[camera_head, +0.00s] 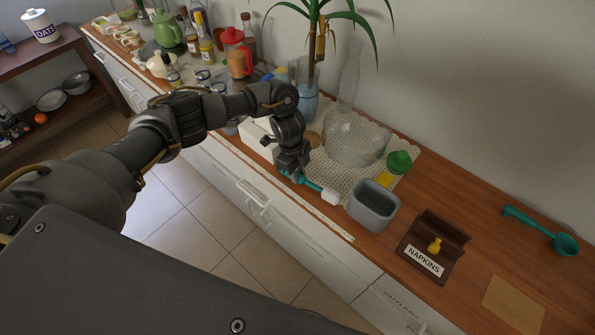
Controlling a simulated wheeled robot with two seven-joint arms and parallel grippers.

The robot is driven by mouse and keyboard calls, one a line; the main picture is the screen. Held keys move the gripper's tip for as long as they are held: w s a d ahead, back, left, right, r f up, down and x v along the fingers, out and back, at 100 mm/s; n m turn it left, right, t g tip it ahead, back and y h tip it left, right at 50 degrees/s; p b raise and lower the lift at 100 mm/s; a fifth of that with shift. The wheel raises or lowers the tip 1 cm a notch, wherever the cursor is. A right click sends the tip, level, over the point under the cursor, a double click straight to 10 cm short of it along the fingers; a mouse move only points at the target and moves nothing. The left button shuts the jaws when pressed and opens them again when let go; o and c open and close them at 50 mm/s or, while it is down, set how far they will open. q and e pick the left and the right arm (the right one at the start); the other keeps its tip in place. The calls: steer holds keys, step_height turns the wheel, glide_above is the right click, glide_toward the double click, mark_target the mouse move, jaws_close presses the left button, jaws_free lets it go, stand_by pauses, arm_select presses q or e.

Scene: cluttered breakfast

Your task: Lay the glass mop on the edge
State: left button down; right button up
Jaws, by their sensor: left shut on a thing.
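The glass mop (331,196) has a teal handle and a white head. My left gripper (292,174) points down over the front part of the counter and is shut on the teal handle. The mop's head points right, toward a grey open container (373,205), with a small gap or light contact that I cannot tell. The counter's front edge (310,210) runs just in front of the mop. Whether the mop touches the surface is unclear. My right gripper is not in view.
A clear glass bowl (352,142) and a green-lidded jar (399,162) stand on a patterned mat (335,172). A potted plant (308,105) is behind the arm. A napkin holder (434,247) and a teal ladle (564,244) lie right. Bottles crowd the back left.

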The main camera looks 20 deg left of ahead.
arm_select(q)
steer(key=shift+f, duration=0.15)
steer(key=c, duration=1.1)
jaws_free()
steer(key=shift+o, duration=0.7)
steer(key=o, duration=0.5)
steer(key=shift+c, duration=0.2)
